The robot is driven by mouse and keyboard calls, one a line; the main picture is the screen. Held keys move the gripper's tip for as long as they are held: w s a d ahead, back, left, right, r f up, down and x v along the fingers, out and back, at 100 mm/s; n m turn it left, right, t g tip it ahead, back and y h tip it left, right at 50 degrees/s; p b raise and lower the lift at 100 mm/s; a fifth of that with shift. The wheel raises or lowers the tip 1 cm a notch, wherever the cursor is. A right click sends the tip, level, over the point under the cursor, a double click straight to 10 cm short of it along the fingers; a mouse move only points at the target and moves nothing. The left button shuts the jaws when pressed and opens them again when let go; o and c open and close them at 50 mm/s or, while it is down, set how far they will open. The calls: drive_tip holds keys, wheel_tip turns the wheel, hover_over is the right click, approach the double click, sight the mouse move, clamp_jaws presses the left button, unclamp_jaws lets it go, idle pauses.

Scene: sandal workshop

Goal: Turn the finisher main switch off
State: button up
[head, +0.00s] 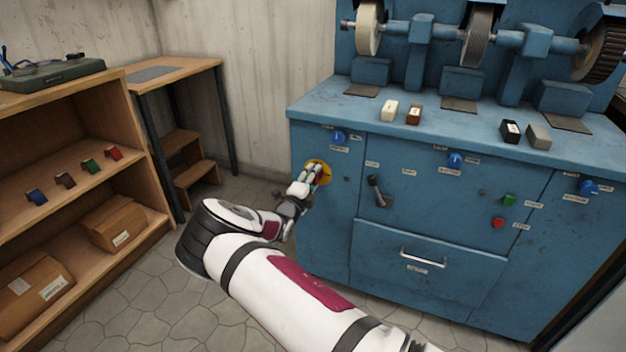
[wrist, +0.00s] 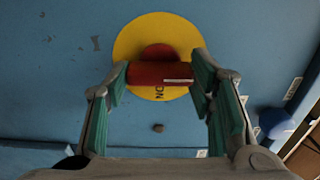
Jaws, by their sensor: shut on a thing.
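The main switch is a red handle (wrist: 150,75) on a round yellow plate (wrist: 128,44), set in the blue front panel of the finisher (head: 330,225). The yellow plate also shows in the head view (head: 325,166) at the left end of the machine. My gripper (wrist: 160,76) is shut on the red handle, one green-padded finger at each end of it. In the wrist view the handle lies crosswise, with a white mark on its right part. Sideways lettering reading "ON" shows on the plate below it. In the head view my gripper (head: 316,172) hides most of the handle.
Blue knobs (head: 338,137), a black lever (head: 378,191), green (head: 509,199) and red (head: 498,223) buttons and a drawer handle (head: 423,258) stick out of the panel. Small blocks lie on the machine top. A wooden shelf (head: 60,210) stands at left; floor between is clear.

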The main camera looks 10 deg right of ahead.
idle(0.3)
drive_tip(key=o, duration=1.2)
drive_tip(key=shift+a, duration=0.1)
drive_tip(key=v, duration=1.2)
